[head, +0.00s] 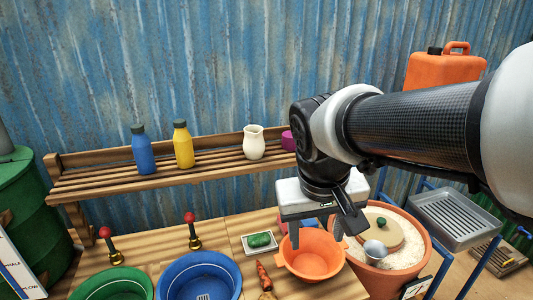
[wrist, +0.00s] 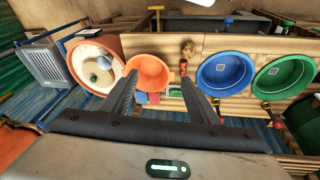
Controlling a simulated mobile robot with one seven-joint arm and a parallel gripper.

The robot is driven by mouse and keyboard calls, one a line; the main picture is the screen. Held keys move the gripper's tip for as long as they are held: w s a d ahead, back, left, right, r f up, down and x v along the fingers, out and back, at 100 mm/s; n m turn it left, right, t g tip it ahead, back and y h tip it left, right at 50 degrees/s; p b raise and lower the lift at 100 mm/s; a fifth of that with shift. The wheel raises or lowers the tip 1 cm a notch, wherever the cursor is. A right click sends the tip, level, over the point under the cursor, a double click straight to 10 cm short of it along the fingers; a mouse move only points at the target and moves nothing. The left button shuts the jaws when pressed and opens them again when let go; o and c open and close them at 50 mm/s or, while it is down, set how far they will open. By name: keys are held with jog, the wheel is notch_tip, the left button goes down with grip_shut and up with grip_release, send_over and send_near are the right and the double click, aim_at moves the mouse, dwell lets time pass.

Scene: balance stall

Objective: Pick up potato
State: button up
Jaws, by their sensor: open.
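A small tan-brown lump (head: 267,296), which may be the potato, lies on the wooden table at the bottom edge of the head view. It also shows in the wrist view (wrist: 187,49), above the carrot; it is too small to identify surely. My gripper (head: 316,236) is open and empty, with its fingers pointing down over or near the orange bowl (head: 311,262). In the wrist view the fingers (wrist: 160,82) are spread apart, with the orange bowl (wrist: 148,74) showing between them. The lump lies beyond the fingertips, apart from them.
A carrot (head: 264,276) lies beside the bowl, and a white dish (head: 247,249) holds a green item. Blue (head: 199,277) and green (head: 112,285) basins stand left, near red-knobbed posts. A large terracotta pot (head: 411,240) stands right. A slatted shelf (head: 105,181) with bottles runs behind.

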jog(key=w+a+f+n+g+h+b, duration=0.1)
jog(key=w+a+f+b, duration=0.25)
jog(key=a+f, duration=0.45)
jog(key=w+a+f+n+g+h+b, duration=0.15)
jog(key=w+a+f, duration=0.3)
jog(key=f, duration=0.65)
jog(key=shift+y, duration=0.25)
jog(key=x, duration=0.3)
jog(key=b+x, duration=0.1)
jog(key=x, duration=0.3)
jog(key=a+x, duration=0.1)
jog(key=x, duration=0.3)
jog(key=shift+f+b, duration=0.3)
jog(key=shift+f, duration=0.05)
jog(key=shift+b+x, duration=0.3)
jog(key=shift+x, duration=2.8)
jog(key=shift+a, duration=0.1)
jog(key=c, duration=0.9)
jog(key=shift+o, duration=0.2)
notch_tip(320, 180, up, 10)
jog(key=p, duration=0.1)
